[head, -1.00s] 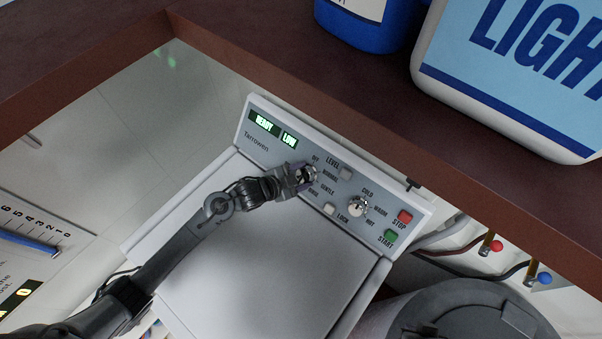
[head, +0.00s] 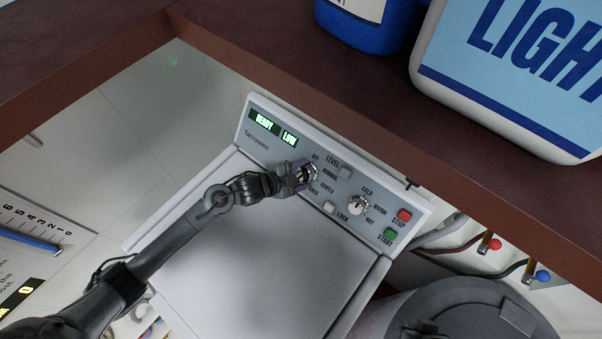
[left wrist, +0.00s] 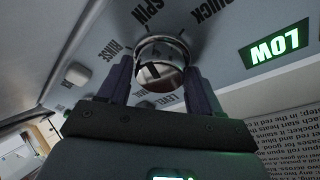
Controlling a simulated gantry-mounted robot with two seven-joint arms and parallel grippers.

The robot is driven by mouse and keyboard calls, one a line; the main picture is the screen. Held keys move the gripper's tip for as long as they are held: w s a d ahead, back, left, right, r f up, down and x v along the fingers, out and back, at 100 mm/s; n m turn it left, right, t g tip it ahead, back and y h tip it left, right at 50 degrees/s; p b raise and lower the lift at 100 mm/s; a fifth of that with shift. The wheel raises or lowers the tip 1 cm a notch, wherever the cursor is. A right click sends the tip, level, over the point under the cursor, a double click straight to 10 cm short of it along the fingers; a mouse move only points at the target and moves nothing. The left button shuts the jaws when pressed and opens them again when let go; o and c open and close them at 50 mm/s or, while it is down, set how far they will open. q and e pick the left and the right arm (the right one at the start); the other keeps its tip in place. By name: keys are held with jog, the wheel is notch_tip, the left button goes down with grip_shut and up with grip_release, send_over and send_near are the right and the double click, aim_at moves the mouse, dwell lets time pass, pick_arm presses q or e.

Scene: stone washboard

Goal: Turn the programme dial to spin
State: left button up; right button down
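The programme dial (head: 312,172) is a shiny round metal knob on the washer's sloping control panel (head: 345,200). My left gripper (head: 305,174) is at it. In the left wrist view the two purple-grey fingers (left wrist: 160,82) lie on opposite sides of the dial (left wrist: 161,52) and appear shut on it. The words SPIN, QUICK and RINSE show around the dial there. SPIN is above it and slightly left. I cannot tell which word the dial points to. My right gripper is in neither view.
A second knob (head: 357,205) with COLD, WARM and HOT is to the right. A red STOP button (head: 404,215) and green START button (head: 390,236) are beyond it. Lit displays (head: 265,122) read READY and LOW. A brown shelf (head: 330,110) with bottles overhangs the panel.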

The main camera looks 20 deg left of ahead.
pick_arm(q)
jog(key=shift+o, duration=1.4)
jog(key=v, duration=1.1)
